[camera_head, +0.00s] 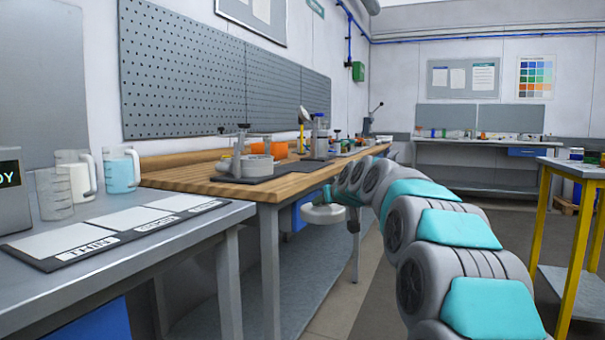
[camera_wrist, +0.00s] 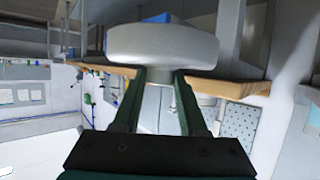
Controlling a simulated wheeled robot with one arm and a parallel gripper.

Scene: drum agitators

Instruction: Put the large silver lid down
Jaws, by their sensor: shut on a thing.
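The large silver lid (camera_wrist: 162,45) fills the top middle of the wrist view. My gripper (camera_wrist: 160,82) is shut on it, with its two dark fingers at the lid's underside as pictured. In the head view the lid (camera_head: 323,214) shows as a pale round disc in front of the wooden bench, lower than the bench top. My gripper (camera_head: 345,200) is at its right, partly hidden by my arm. The lid appears clear of any surface.
The wooden bench (camera_head: 222,188) carries a grey device (camera_head: 246,165) and several tools farther back. The nearer metal table (camera_head: 200,222) holds a labelled mat (camera_head: 60,262), a clear beaker and two jugs. A yellow-legged table (camera_head: 575,240) stands at right.

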